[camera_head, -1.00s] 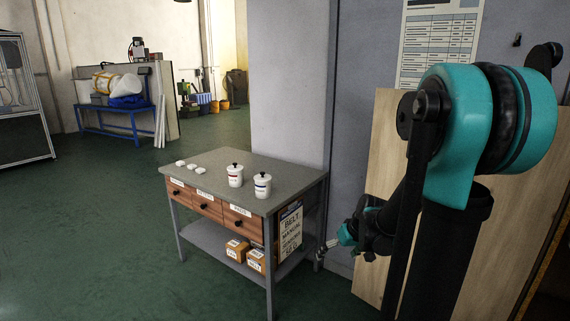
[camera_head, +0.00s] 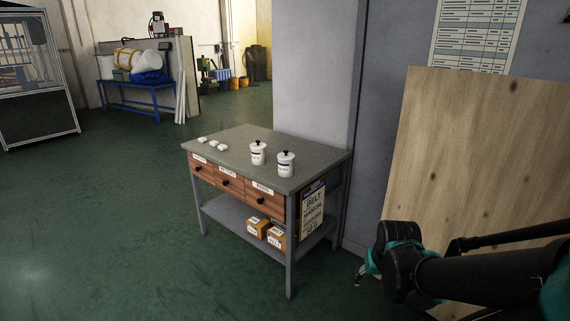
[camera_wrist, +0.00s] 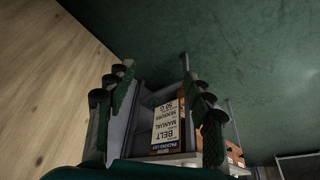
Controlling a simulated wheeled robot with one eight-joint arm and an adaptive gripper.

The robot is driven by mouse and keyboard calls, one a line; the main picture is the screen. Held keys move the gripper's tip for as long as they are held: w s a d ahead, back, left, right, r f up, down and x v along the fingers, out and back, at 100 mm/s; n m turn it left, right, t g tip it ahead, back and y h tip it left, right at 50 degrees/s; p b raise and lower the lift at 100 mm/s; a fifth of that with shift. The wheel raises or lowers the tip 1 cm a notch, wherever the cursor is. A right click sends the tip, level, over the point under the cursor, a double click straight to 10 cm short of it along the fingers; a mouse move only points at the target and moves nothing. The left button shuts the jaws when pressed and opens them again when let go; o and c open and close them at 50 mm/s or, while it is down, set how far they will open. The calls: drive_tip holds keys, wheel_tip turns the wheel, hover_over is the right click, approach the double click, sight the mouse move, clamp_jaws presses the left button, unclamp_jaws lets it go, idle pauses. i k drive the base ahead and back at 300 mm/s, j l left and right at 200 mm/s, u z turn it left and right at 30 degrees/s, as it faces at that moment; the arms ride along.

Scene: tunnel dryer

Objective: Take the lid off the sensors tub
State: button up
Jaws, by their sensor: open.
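Two white lidded tubs stand upright on the grey bench top (camera_head: 235,148) in the head view. One tub (camera_head: 258,156) has a red band, the other tub (camera_head: 286,168) a blue band. Each has a white lid with a black knob seated on it, such as the red-band lid (camera_head: 258,146) and the blue-band lid (camera_head: 286,155). The tub writing is too small to read, so I cannot tell which is the sensors tub. My gripper (camera_head: 361,273) is low, right of the bench and apart from it. In the wrist view my gripper (camera_wrist: 157,95) is open and empty.
The bench has labelled drawers (camera_head: 230,184) and a lower shelf with brown boxes (camera_head: 266,232). A packing list sign (camera_head: 312,208) hangs on its side, upside down in the wrist view (camera_wrist: 167,127). White pieces (camera_head: 212,144) lie at the top's left. A wooden board (camera_head: 480,160) leans at right.

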sight(285, 156)
drive_tip(key=i+j+z, duration=0.1)
drive_tip(key=j, duration=0.35)
drive_tip(key=i+j+z, duration=0.1)
drive_tip(key=i+j, duration=0.15)
drive_tip(key=j, duration=0.25)
drive_tip(key=i+j+z, duration=0.1)
drive_tip(key=j, duration=0.4)
drive_tip(key=i+j+z, duration=0.1)
drive_tip(key=i+j, duration=0.15)
drive_tip(key=j, duration=0.25)
drive_tip(key=i+j+z, duration=0.1)
drive_tip(key=j, duration=0.45)
drive_tip(key=i+j+z, duration=0.1)
drive_tip(key=j, duration=0.4)
drive_tip(key=i+j+z, duration=0.1)
drive_tip(key=j, duration=0.45)
drive_tip(key=k+j+z, duration=0.1)
drive_tip(key=j, duration=0.35)
drive_tip(key=k+j+z, duration=0.15)
drive_tip(key=j, duration=0.25)
drive_tip(key=k+j+z, duration=0.1)
drive_tip(key=j, duration=0.3)
drive_tip(key=k+j+z, duration=0.1)
drive_tip(key=k+j, duration=0.2)
drive_tip(key=i+j, duration=0.05)
drive_tip(key=j, duration=0.05)
